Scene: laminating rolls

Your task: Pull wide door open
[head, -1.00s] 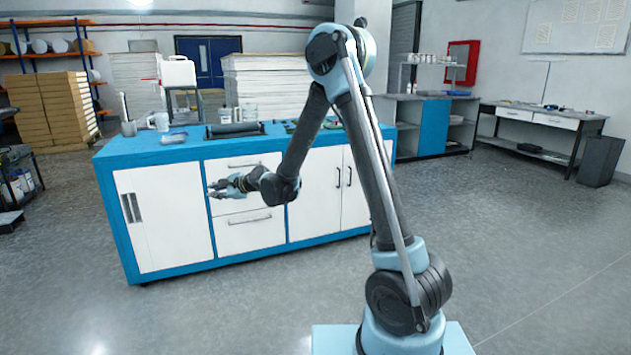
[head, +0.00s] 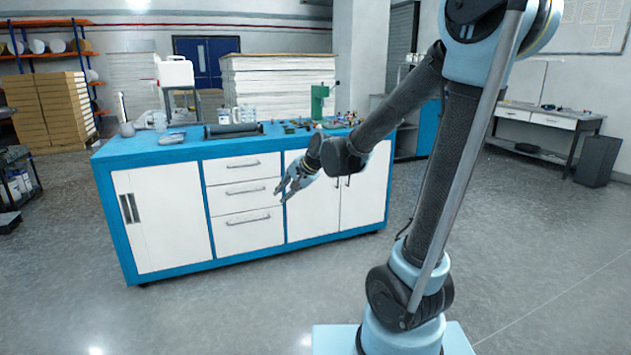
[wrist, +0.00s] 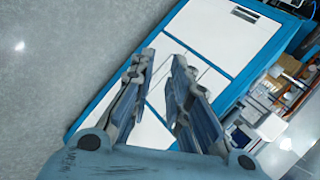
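The door looks closed. In the wrist view the door (wrist: 228,35) lies at the top, turned on its side, with its dark handle (wrist: 245,14). My gripper (head: 281,195) is right of the wide door, in front of the edge between the drawers and the right-hand doors. In the wrist view my gripper (wrist: 162,62) has its two fingers apart with nothing between them.
White drawers (head: 243,190) with bar handles sit in the cabinet's middle. White doors (head: 360,195) fill its right side, partly hidden by my arm. A dark roller (head: 233,130), bottles and small items stand on top. The floor before the cabinet is clear.

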